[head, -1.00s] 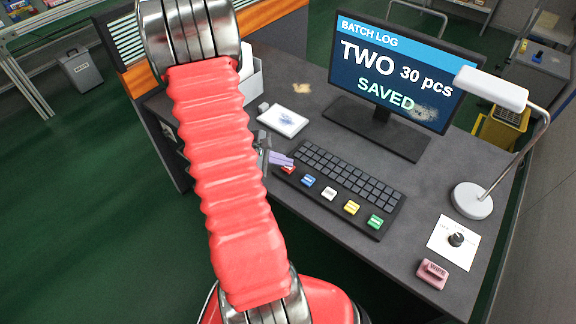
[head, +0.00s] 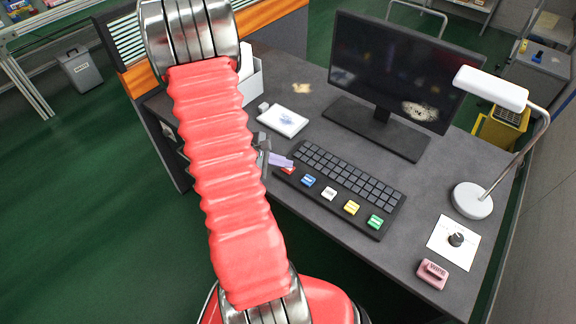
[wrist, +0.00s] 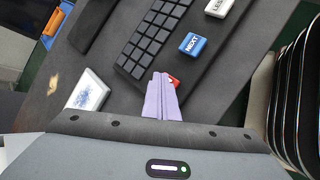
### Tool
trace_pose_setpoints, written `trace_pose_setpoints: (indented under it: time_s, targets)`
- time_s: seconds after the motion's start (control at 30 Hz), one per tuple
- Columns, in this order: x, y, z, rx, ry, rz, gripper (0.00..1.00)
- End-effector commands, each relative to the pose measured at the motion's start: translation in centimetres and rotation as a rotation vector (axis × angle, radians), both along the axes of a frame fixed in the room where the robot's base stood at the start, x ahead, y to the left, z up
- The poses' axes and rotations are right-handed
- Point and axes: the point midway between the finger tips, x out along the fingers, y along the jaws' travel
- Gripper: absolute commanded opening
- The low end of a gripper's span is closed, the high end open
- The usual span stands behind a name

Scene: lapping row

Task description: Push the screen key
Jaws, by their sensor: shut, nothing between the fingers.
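My gripper (head: 288,161) is shut and empty, its lilac fingers over the left end of the keyboard. In the wrist view the fingertips (wrist: 161,78) lie at the red key (wrist: 173,81), covering most of it. Only a red sliver with unreadable lettering shows there. The red key also shows beneath the fingers in the head view (head: 288,170). I cannot tell whether the tips press on it. A blue key (wrist: 193,43) marked NEXT sits beside it. The monitor screen (head: 390,75) is dark and blank, with a pale blotch at its lower right.
The black keyboard (head: 345,178) also carries white, yellow and green keys to the right. A white pad (head: 283,120) lies behind the gripper. A lamp (head: 472,200), a dial on white card (head: 455,240) and a pink block (head: 432,274) stand at the right.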

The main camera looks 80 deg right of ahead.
Motion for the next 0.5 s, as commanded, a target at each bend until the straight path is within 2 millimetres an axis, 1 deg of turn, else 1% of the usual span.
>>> trace_pose_setpoints:
  time_s: [0.23, 0.5]
  targets:
    - [0.05, 0.01, 0.01, 0.001, -0.001, 0.002, 0.0]
    - [0.06, 0.03, 0.78, 0.001, -0.002, 0.001, 0.0]
